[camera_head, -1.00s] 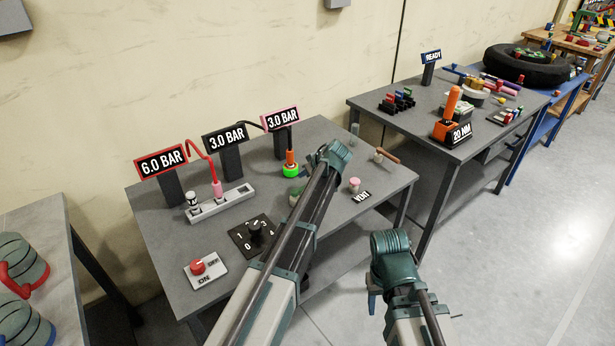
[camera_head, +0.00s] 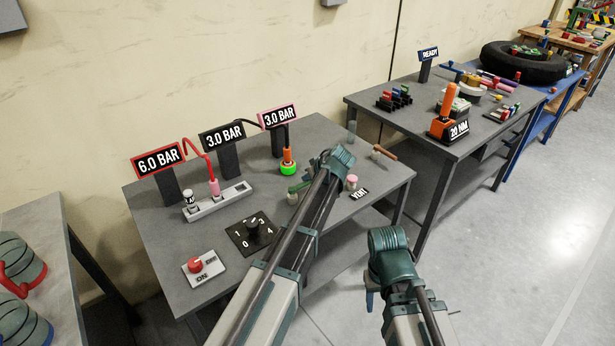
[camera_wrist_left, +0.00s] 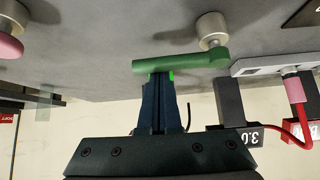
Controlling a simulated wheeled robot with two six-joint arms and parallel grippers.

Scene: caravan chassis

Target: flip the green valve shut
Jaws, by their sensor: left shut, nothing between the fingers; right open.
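The green valve has a green bar handle (camera_wrist_left: 180,63) on a round metal stem (camera_wrist_left: 212,30) in the left wrist view. In the head view part of the green handle (camera_head: 299,187) shows just left of my left arm, which hides the rest. My left gripper (camera_wrist_left: 161,76) is shut and empty, its fingertips at the side of the handle near its free end; whether they touch it I cannot tell. In the head view this gripper (camera_head: 337,160) is over the bench's right part, its fingers hidden. My right gripper (camera_head: 371,290) is open and empty, off the bench's front.
The grey bench (camera_head: 170,240) holds pressure signs, a hose coupler with a bright green ring (camera_head: 288,169), a black dial (camera_head: 250,233), a red switch (camera_head: 195,265) and a pink button (camera_head: 352,181). A brown-red handle (camera_head: 383,151) is at the right edge. Another bench (camera_head: 370,115) stands behind right.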

